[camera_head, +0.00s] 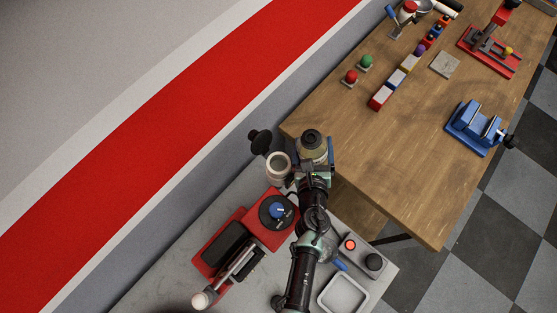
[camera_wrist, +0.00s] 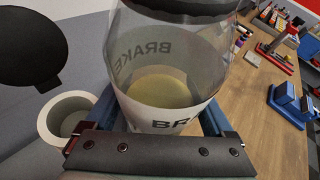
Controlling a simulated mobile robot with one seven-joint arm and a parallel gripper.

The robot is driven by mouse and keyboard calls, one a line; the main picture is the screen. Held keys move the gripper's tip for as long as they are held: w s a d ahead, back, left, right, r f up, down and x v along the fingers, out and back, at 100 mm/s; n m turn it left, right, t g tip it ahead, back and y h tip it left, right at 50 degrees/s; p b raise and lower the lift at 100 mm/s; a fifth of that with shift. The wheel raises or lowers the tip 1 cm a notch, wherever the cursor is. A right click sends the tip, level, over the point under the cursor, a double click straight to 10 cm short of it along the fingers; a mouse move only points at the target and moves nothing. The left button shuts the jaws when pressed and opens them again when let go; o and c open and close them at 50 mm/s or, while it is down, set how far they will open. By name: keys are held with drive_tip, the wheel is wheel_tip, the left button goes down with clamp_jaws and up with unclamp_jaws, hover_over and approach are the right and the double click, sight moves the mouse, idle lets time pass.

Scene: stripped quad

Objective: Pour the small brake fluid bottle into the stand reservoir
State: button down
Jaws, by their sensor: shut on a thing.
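My gripper (camera_head: 314,166) is shut on the brake fluid bottle (camera_head: 312,145), a clear bottle with a white label reading BRAKE. In the wrist view the bottle (camera_wrist: 165,95) fills the middle between my blue fingers (camera_wrist: 160,118), with yellowish fluid low inside and a dark part at its top. The bottle looks about upright. The stand reservoir (camera_head: 279,167), a pale round cup with an open top, is just left of the bottle, apart from it. It also shows at left in the wrist view (camera_wrist: 63,122). A black round lid (camera_head: 260,142) stands open beside it.
A red machine with a blue dial (camera_head: 277,211) is on the grey bench below the reservoir. A grey tray (camera_head: 343,294) and a button box (camera_head: 361,253) are to the right. The wooden table (camera_head: 400,170) holds a blue vise (camera_head: 473,128), coloured blocks and knobs.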

sight(317, 136)
drive_tip(key=shift+r+b, duration=0.1)
drive_tip(key=shift+b, duration=0.25)
drive_tip(key=shift+r+n+t+h+b, duration=0.3)
drive_tip(key=shift+n+h+b, duration=0.1)
drive_tip(key=shift+n+b, duration=0.35)
drive_tip(key=shift+r+n+h+b, duration=0.4)
drive_tip(key=shift+r+n+b, duration=0.15)
drive_tip(key=shift+b, duration=0.45)
drive_tip(key=r, duration=0.1)
drive_tip(key=r+n+t, duration=0.1)
drive_tip(key=shift+a+r+h, duration=0.2)
drive_tip(key=shift+r+h, duration=0.1)
drive_tip(key=shift+r, duration=0.1)
drive_tip(key=shift+d+r+n+t+b, duration=0.3)
drive_tip(key=shift+r+n+b, duration=0.2)
drive_tip(key=shift+n+b, duration=0.3)
drive_tip(key=shift+d+h, duration=0.1)
drive_tip(key=shift+h, duration=0.2)
drive_tip(key=shift+r, duration=0.1)
